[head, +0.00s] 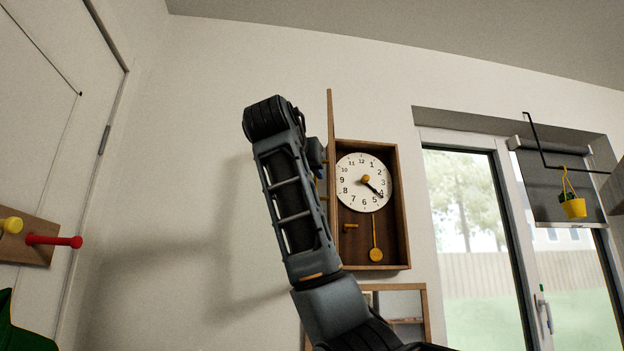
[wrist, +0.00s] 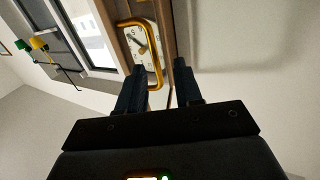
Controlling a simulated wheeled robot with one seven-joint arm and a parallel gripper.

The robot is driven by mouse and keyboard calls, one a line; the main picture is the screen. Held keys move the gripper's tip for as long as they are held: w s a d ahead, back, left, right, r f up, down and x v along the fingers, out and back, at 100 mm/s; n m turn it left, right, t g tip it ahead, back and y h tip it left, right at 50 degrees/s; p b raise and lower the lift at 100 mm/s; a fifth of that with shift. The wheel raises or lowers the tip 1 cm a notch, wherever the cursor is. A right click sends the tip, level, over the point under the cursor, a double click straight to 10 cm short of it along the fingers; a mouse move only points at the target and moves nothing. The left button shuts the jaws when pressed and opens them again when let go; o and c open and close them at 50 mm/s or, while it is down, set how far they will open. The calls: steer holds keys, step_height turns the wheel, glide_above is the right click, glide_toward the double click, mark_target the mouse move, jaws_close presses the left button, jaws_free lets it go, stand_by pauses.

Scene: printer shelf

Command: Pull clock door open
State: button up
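The wooden wall clock (head: 404,205) hangs on the wall right of my arm in the head view. Its white dial (head: 350,193), small peg and pendulum are exposed. The door (head: 330,112) stands out from the case's left side, seen nearly edge-on, partly behind my arm. In the wrist view, a gold loop handle (wrist: 157,55) shows in front of the dial (wrist: 138,38). My gripper (wrist: 160,66) has its two fingers apart, with the lower end of the handle showing between them. I cannot tell whether they touch it. In the head view my arm hides the fingers.
A wooden frame (head: 427,318) is below the clock. A glass door (head: 465,220) and a hanging yellow pot (head: 573,208) are to the right. A rack with a red peg (head: 55,240) is at the left. The wall left of my arm is bare.

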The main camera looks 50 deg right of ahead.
steer(key=shift+b+v, duration=0.5)
steer(key=shift+v, duration=1.9)
steer(key=shift+f, duration=0.1)
